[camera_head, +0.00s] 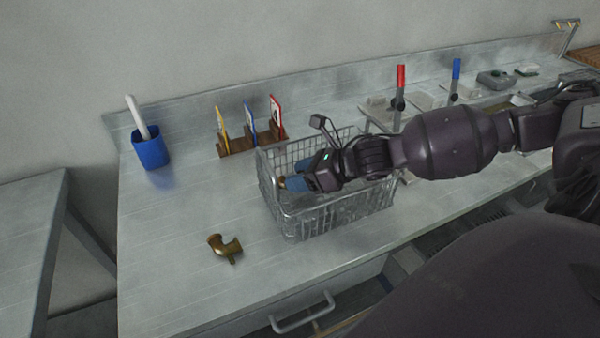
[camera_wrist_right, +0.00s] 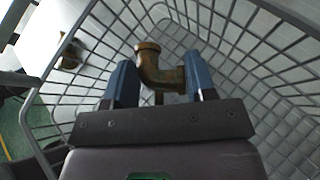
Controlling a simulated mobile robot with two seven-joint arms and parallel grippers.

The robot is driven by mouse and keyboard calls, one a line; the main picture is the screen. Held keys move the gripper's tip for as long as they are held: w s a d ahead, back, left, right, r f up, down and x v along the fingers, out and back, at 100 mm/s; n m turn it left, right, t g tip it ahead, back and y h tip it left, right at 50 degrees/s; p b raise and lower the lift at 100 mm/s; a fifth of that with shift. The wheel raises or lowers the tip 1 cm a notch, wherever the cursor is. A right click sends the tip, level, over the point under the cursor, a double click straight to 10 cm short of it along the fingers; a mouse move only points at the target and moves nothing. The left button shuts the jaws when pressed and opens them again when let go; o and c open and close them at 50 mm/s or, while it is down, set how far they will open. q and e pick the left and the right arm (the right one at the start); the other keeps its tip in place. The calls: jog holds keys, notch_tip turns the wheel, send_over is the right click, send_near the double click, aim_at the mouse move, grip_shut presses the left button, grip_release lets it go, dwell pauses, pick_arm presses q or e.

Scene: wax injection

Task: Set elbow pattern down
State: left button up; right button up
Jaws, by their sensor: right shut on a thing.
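My right gripper (camera_head: 298,183) reaches in from the right and is down inside the wire basket (camera_head: 345,222). In the right wrist view its two blue fingers (camera_wrist_right: 160,85) are shut on a brass elbow pattern (camera_wrist_right: 150,65), one finger on each side. The basket's wire mesh lies behind and around the held elbow; whether the elbow touches the mesh cannot be told. A second brass elbow (camera_head: 225,246) lies on the bench left of the basket, and it also shows at the upper left of the right wrist view (camera_wrist_right: 71,55). My left gripper is not in view.
A blue cup (camera_head: 151,152) with a white stick stands at the back left. A wooden card holder (camera_head: 238,148) with coloured cards is behind the basket. Red (camera_head: 400,78) and blue (camera_head: 456,70) handled tools stand at the back right. The bench's left front is mostly clear.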

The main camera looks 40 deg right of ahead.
jog(key=shift+f, duration=0.2)
jog(key=o, duration=0.9)
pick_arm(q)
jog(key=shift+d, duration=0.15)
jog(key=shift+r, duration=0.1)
pick_arm(e)
jog(key=shift+r, duration=0.15)
jog(key=shift+r, duration=0.3)
pick_arm(q)
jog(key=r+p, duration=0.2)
jog(key=p, duration=0.1)
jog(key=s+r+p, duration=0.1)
jog(key=p, duration=0.1)
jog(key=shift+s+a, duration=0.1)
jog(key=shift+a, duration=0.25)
pick_arm(e)
jog(key=v, duration=1.2)
jog(key=shift+r, duration=0.25)
